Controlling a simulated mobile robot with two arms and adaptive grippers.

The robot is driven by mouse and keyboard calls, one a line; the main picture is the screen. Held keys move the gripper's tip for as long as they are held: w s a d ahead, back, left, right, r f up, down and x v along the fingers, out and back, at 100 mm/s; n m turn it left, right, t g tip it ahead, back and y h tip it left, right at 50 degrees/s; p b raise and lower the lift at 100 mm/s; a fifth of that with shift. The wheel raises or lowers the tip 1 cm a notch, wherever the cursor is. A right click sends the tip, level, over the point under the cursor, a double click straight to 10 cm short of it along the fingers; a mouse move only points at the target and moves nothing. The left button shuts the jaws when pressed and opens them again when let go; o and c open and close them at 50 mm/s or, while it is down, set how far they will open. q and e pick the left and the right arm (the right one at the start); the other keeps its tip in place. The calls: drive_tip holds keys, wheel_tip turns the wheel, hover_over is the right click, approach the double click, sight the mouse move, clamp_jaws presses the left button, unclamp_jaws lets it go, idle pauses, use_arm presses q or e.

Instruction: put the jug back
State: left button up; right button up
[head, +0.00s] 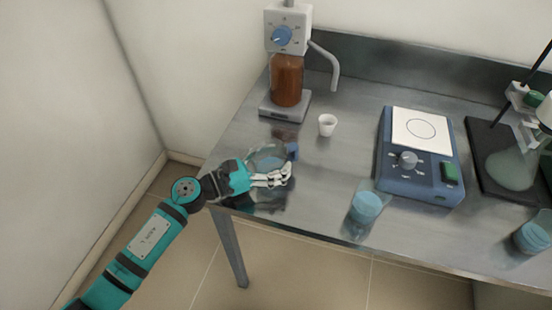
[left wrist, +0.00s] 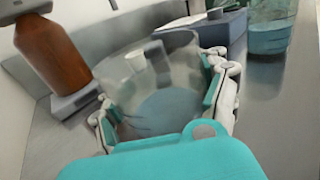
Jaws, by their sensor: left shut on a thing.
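The jug, a clear vessel with pale blue liquid (head: 266,160), is at the left end of the metal table, partly hidden by my left gripper (head: 281,175). In the left wrist view the jug (left wrist: 168,100) stands between the two fingers, which press on its sides; the gripper is shut on it. It looks roughly upright. I cannot tell whether its base touches the table. My right gripper is not in view.
A dispenser with a brown bottle (head: 287,80) stands behind the jug. A small white cup (head: 327,125) and a blue hotplate (head: 420,180) are to the right. Beakers of blue liquid stand near the front edge (head: 366,207) and far right (head: 532,236). A flask stand (head: 500,165) is beyond.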

use_arm(q)
drive_tip(key=shift+f, duration=0.15)
drive_tip(key=o, duration=1.9)
drive_tip(key=shift+r, duration=0.2)
drive_tip(key=shift+s+a+f, duration=0.1)
drive_tip(key=shift+s+a, duration=0.05)
drive_tip(key=shift+a, duration=0.15)
drive_tip(key=b+v, duration=0.3)
drive_tip(key=v, duration=0.7)
drive_tip(key=shift+s+a, duration=0.15)
drive_tip(key=shift+a, duration=0.15)
drive_tip(key=shift+s+a, duration=0.2)
drive_tip(key=shift+a, duration=0.15)
